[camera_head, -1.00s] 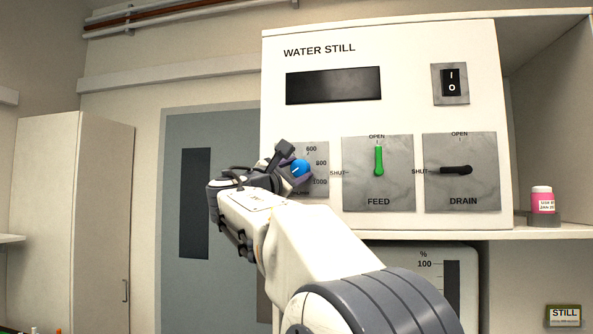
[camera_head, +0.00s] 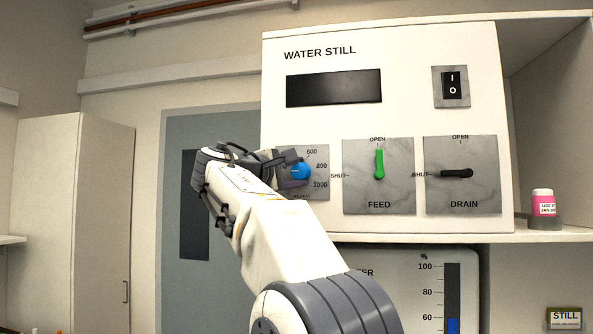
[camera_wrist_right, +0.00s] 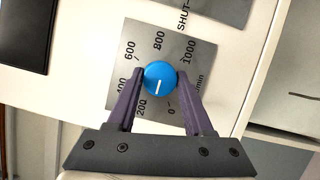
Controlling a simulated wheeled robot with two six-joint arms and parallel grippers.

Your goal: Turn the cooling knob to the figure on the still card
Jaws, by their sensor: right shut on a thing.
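The blue cooling knob (camera_head: 300,172) sits on a grey plate (camera_head: 319,190) at the left of the water still's front. The wrist view shows the knob (camera_wrist_right: 160,77) with its white mark pointing between 0 and 200 on the printed scale. My right gripper (camera_wrist_right: 159,75) is shut on the knob, one purple finger on each side; it also shows in the head view (camera_head: 295,170). The still card (camera_head: 565,318) is at the lower right of the head view; its small line is unreadable. My left gripper is not in view.
Right of the knob are the green feed lever (camera_head: 379,163), pointing to open, and the black drain lever (camera_head: 457,173), pointing to shut. A power switch (camera_head: 452,85) and a dark display (camera_head: 334,88) are above. A pink-filled jar (camera_head: 543,203) stands on the right shelf.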

